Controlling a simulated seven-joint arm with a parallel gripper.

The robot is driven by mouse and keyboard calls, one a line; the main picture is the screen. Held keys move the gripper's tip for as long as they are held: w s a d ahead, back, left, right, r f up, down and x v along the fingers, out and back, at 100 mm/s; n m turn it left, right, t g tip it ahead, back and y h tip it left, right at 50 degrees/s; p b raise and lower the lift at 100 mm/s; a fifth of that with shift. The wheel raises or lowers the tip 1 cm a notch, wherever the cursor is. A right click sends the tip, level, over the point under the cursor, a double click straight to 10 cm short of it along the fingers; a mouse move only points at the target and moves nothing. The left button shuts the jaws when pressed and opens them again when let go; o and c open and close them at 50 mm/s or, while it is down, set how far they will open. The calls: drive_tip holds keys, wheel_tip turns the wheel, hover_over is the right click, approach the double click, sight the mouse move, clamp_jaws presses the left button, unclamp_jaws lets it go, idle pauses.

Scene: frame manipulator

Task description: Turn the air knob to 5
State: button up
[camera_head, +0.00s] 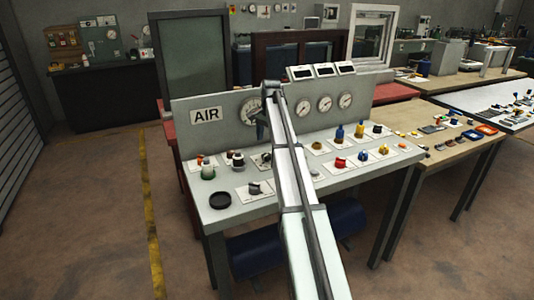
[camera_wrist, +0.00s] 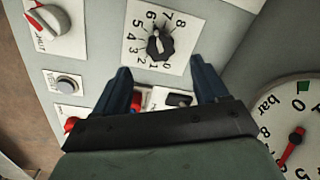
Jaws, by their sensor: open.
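A black knob (camera_wrist: 160,44) sits on a white plate with a numbered scale, including 5, 6 and 8, at the top middle of the wrist view. I cannot read its pointer's exact setting or see an air label on it. My gripper (camera_wrist: 161,66) is open, its two blue fingers apart and empty, with the knob just past the gap between the tips. I cannot tell the height between them.
A red-and-white knob (camera_wrist: 47,19), a grey button (camera_wrist: 66,82) and a black switch (camera_wrist: 179,100) are nearby. A bar gauge (camera_wrist: 291,125) is at right.

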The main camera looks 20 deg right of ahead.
sight(267, 155)
drive_tip(key=f, duration=0.7)
drive_tip(key=shift+w+a+f, duration=0.1)
drive_tip(key=shift+w+a, duration=0.05)
drive_tip(key=shift+w, duration=0.05)
drive_tip(key=c, duration=1.1)
drive_tip(key=shift+o, duration=0.2)
drive_tip(key=shift+n, duration=2.9)
drive_tip(key=o, duration=1.1)
drive_tip(key=shift+c, duration=0.2)
